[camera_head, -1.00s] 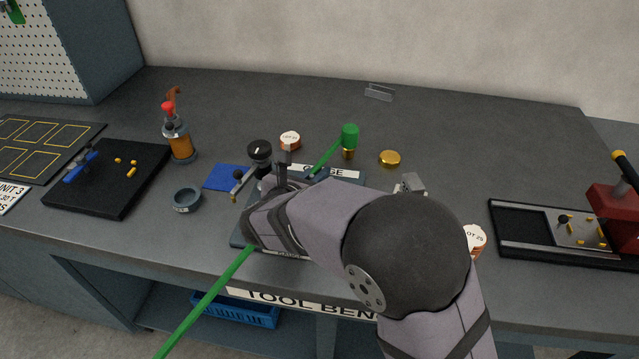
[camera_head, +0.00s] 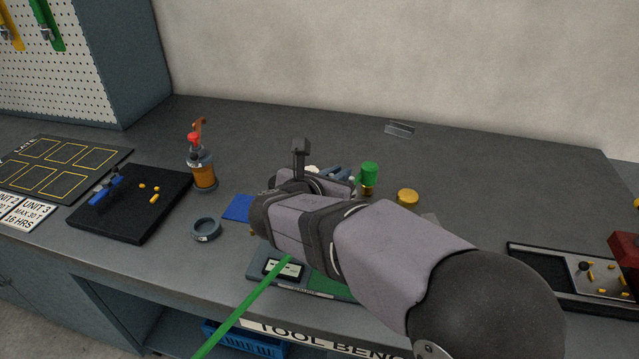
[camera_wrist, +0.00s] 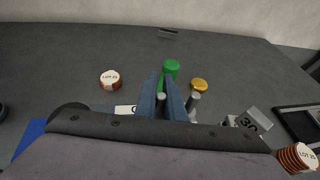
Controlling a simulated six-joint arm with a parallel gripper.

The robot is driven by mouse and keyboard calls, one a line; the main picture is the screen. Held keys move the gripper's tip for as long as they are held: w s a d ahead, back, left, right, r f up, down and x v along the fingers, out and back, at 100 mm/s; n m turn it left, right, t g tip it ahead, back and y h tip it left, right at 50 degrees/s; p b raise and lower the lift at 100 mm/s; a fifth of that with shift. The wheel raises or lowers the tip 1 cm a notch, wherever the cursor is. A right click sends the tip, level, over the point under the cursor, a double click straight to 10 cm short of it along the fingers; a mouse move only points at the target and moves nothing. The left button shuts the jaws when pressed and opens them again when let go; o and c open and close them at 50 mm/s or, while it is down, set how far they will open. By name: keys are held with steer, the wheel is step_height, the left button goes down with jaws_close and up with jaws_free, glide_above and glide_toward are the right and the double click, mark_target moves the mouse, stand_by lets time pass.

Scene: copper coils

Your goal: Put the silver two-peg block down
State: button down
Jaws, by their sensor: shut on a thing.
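My gripper (camera_wrist: 163,100) is shut, its two blue-grey fingers close together in the wrist view. A silver peg top (camera_wrist: 161,97) shows between the fingers and a second silver peg (camera_wrist: 194,101) stands just right of them. These look like the pegs of the silver two-peg block; its body is mostly hidden behind the fingers and wrist. In the head view my gripper (camera_head: 338,176) is over the bench behind the gauge unit, and my arm hides the block. I cannot tell whether the block touches the bench.
A green-topped piece (camera_head: 369,173) and a brass disc (camera_head: 408,197) stand close to the right. A white-topped copper coil (camera_wrist: 110,79) lies left in the wrist view. A silver block marked 30 (camera_wrist: 252,119) is at right.

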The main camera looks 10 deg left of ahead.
steer(key=shift+r, duration=0.15)
step_height(320, 180, up, 5)
steer(key=n+y+p, duration=0.4)
steer(key=y+p, duration=0.1)
steer(key=p, duration=0.1)
glide_above(246, 189)
steer(key=shift+w+f, duration=0.15)
steer(key=shift+f, duration=7.9)
steer(key=shift+f, duration=0.1)
steer(key=c, duration=2.3)
jaws_free()
steer(key=shift+f, duration=0.2)
steer(key=o, duration=0.5)
steer(key=shift+c, duration=0.2)
